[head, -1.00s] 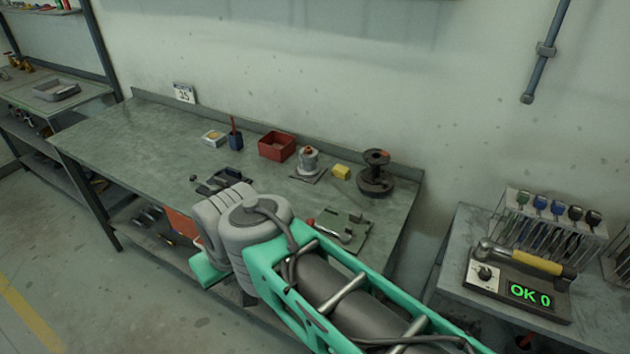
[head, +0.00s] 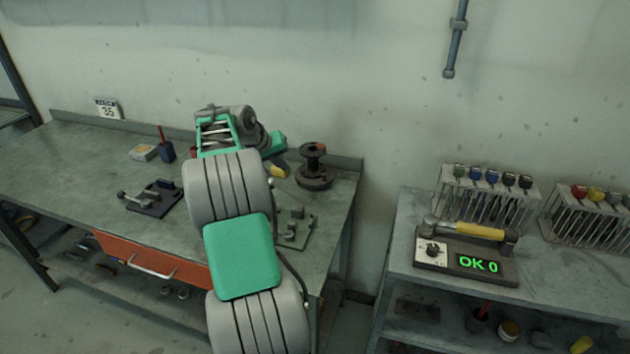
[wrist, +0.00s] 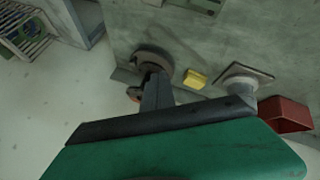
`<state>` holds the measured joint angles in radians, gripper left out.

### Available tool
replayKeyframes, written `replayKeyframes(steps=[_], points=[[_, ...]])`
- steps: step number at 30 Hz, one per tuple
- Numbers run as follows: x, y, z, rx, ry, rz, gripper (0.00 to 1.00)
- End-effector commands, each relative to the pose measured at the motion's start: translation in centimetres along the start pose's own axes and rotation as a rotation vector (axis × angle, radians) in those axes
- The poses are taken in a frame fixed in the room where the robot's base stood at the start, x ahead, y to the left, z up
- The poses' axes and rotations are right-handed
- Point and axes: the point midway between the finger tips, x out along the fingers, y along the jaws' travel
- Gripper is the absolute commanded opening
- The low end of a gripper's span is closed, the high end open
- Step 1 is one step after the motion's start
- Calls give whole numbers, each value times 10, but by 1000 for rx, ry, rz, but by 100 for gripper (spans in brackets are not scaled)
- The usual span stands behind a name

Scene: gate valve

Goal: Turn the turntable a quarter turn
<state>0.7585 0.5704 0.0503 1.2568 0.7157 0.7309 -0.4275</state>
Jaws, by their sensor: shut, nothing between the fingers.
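A dark piece with a round base and a narrower raised post (head: 314,165), which looks like the turntable, stands near the right end of the bench. Its top has a reddish spot. In the wrist view its round base (wrist: 147,53) lies beyond my finger, and a reddish part shows left of the finger. My gripper (wrist: 157,82) is shut and empty, its fingers pointing toward the turntable and hiding part of it. I cannot tell whether they touch. In the head view my gripper's green body is left of the turntable; its fingertips are hard to make out.
A yellow block (wrist: 196,79), a grey fitting on a square plate (wrist: 243,79) and a red bin (wrist: 286,116) lie beside the turntable. A second bench (head: 550,245) with tools stands right.

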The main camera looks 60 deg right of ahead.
Motion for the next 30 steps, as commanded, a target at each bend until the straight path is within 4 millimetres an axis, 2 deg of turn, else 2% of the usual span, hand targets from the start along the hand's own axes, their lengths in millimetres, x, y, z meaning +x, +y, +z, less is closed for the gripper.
replayKeyframes(steps=[1, 4, 8, 19, 21, 24, 30], points=[[13, 9, 0, 15, -7, 18, 0], [24, 17, -1, 25, -13, 34, 0], [42, 18, 0, 24, -16, 33, 0], [121, 20, 1, 25, -16, 31, 0], [123, 36, -1, 27, -13, 32, 0], [130, 47, 1, 25, -13, 30, 0], [136, 54, 2, 23, -12, 29, 0]])
